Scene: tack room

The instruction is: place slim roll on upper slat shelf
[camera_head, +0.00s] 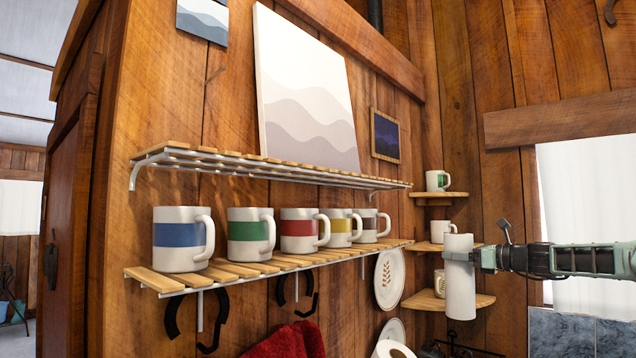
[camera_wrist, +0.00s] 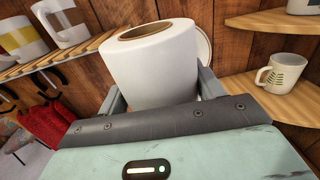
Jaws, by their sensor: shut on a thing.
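The slim roll (camera_head: 460,290) is a white paper roll, held upright by my gripper (camera_head: 474,257) at the right of the head view. In the wrist view the roll (camera_wrist: 152,62) stands between the two fingers, its brown core hole facing up. My gripper is shut on its sides. The upper slat shelf (camera_head: 270,172) has wooden slats on a white metal frame, on the wall to the left of the roll. Its top looks free of mugs, though I see it nearly edge-on. The roll is to the right of the shelf and lower, apart from it.
A lower slat shelf (camera_head: 268,266) carries several striped mugs. Small corner shelves (camera_head: 462,300) with mugs are close behind the roll. A large wave picture (camera_head: 306,95) stands behind the upper shelf.

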